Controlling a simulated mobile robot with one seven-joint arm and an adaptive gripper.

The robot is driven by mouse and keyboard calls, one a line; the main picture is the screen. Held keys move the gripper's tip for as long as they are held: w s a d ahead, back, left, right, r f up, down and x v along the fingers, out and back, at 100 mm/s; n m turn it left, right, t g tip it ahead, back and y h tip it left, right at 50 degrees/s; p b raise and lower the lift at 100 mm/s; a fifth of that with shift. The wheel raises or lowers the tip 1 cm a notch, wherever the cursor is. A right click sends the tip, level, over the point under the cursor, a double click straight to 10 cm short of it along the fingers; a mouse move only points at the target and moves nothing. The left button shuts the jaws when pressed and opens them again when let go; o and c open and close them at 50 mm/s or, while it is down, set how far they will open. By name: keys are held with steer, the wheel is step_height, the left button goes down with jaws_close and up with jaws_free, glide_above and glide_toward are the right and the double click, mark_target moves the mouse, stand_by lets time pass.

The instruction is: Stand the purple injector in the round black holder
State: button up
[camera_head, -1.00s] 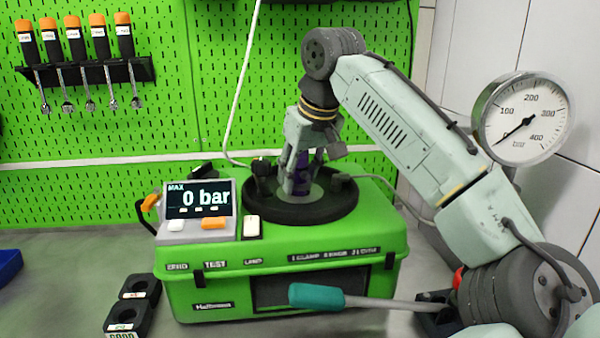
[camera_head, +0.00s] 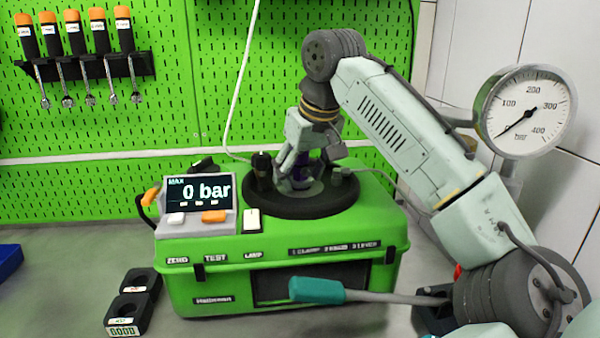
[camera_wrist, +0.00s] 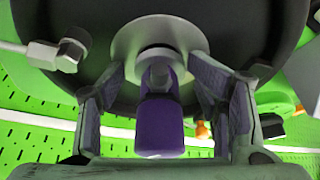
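The purple injector (camera_wrist: 160,122) is between my gripper's fingers in the wrist view, its grey end at the central hole of the grey disc in the round black holder. The fingers stand apart on both sides of it, with a visible gap. In the head view the holder (camera_head: 300,205) lies on top of the green test case, and the injector (camera_head: 299,172) looks upright in its middle. My gripper (camera_head: 298,163) points down over it, fingers spread. The fingers partly hide the injector, so its seating depth cannot be seen.
The green case (camera_head: 290,262) carries a display (camera_head: 199,197) reading 0 bar. A pressure gauge (camera_head: 525,112) stands at right. A teal-handled tool (camera_head: 317,290) is in front. Black blocks (camera_head: 132,303) lie at lower left. Several wrenches hang on the green pegboard.

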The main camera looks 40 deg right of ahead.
steer(key=shift+r, duration=0.2)
steer(key=p+v, duration=0.3)
steer(key=v, duration=0.9)
steer(key=shift+r, duration=0.45)
steer(key=shift+w, duration=0.15)
